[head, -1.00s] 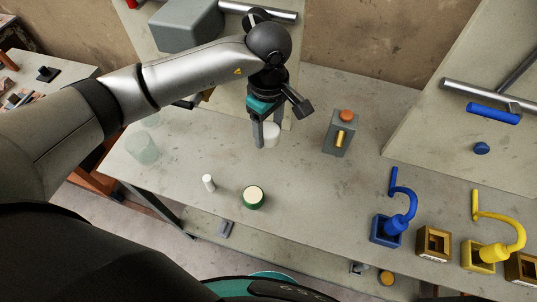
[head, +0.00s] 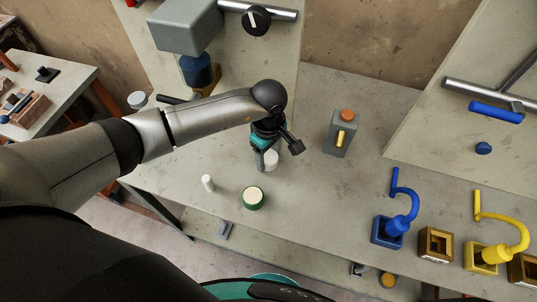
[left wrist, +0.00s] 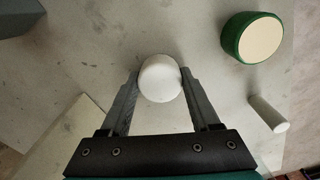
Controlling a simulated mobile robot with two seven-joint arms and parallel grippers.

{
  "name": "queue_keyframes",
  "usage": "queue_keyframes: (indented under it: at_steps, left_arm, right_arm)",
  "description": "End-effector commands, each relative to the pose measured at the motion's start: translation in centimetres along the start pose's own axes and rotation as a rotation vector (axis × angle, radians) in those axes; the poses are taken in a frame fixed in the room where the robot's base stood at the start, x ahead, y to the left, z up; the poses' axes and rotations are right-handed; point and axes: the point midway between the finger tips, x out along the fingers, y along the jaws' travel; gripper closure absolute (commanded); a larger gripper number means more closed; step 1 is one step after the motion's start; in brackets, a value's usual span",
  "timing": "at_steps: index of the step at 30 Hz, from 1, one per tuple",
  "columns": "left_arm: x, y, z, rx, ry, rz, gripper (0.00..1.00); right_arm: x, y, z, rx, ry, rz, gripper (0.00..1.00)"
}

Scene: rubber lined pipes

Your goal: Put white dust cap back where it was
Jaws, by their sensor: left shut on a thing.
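The white dust cap (left wrist: 160,79) is a short white cylinder between the two fingers of my left gripper (left wrist: 160,77) in the left wrist view. In the head view the cap (head: 271,159) shows at the fingertips of my left gripper (head: 265,162), low over the middle of the grey workbench (head: 310,205). My left gripper is shut on it. I cannot tell whether the cap touches the bench. My right gripper is not in view.
A green-sided round piece with a cream top (head: 253,198) and a small white cylinder (head: 208,183) stand nearby. A grey block with an orange knob (head: 340,134) is to the right. Blue (head: 388,230) and yellow (head: 480,254) hooked fittings stand at the right front.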

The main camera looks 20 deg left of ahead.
Motion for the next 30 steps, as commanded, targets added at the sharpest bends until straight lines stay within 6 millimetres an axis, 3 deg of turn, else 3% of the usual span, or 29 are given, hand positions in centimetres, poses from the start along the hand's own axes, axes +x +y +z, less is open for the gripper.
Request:
queue_keyframes:
  at_steps: [4,5,12,23,26,30]
  left_arm:
    - [0.4,0.0,0.0,0.000,0.000,0.001,1.00]
    - [0.4,0.0,0.0,0.000,0.000,0.000,0.36]
    - [0.3,0.0,0.0,-0.001,0.000,-0.001,0.09]
    - [-0.1,0.0,0.0,-0.001,0.000,-0.001,0.07]
    - [-1.2,0.1,-0.1,0.000,0.001,0.002,0.07]
    - [-4.1,0.1,-0.1,0.000,0.002,0.005,0.07]
  right_arm:
    - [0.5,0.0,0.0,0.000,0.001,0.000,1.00]
    - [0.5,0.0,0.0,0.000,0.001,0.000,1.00]
    - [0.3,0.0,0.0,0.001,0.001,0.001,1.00]
    - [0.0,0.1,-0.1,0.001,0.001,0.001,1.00]
    - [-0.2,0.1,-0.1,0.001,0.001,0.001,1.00]
    - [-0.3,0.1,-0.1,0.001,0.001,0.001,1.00]
